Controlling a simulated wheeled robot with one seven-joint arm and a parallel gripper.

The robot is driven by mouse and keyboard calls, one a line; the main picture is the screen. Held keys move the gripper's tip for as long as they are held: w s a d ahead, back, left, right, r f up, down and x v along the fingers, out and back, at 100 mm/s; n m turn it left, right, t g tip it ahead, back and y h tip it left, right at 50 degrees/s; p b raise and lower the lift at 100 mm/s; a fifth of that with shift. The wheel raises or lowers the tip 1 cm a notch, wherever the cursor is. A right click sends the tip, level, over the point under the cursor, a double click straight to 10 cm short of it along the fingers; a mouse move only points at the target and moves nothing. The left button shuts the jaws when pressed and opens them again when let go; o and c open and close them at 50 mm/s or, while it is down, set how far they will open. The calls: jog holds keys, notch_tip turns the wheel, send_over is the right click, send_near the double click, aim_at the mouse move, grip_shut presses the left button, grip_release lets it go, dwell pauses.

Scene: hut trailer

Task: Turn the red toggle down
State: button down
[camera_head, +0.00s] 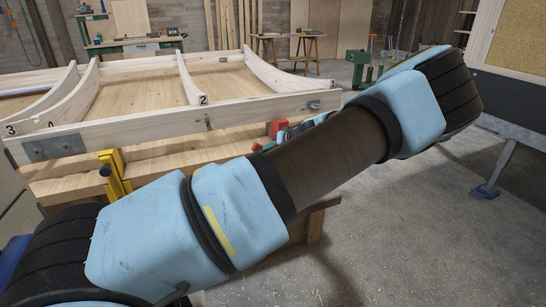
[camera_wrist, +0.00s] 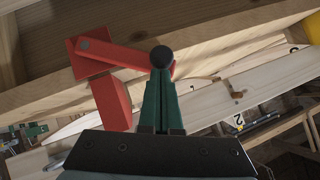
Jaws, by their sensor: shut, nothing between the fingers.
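The red toggle shows in the wrist view as a red bar (camera_wrist: 125,57) running right from a bolt on a square red plate (camera_wrist: 78,65) fixed to a wooden beam. A wider red block (camera_wrist: 112,103) extends below the plate. In the head view a small red part (camera_head: 277,127), likely the toggle, shows at the beam, partly hidden by my arm. My gripper is mostly hidden there.
The wooden frame (camera_head: 130,132) with curved ribs lies on the bench at left. A yellow clamp (camera_head: 115,175) grips its front side. A grey-legged stand (camera_head: 497,165) is at right. The floor (camera_head: 425,235) at lower right is clear.

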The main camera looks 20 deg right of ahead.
jog(key=a+f+n+h+b, duration=0.3)
jog(key=a+f+h+b, duration=0.1)
jog(key=f+b, duration=0.3)
jog(key=shift+s+a+n+h+b, duration=0.35)
jog(key=shift+h+b, duration=0.15)
jog(key=shift+b, duration=0.2)
jog(key=shift+f, duration=0.2)
jog(key=shift+r, duration=0.1)
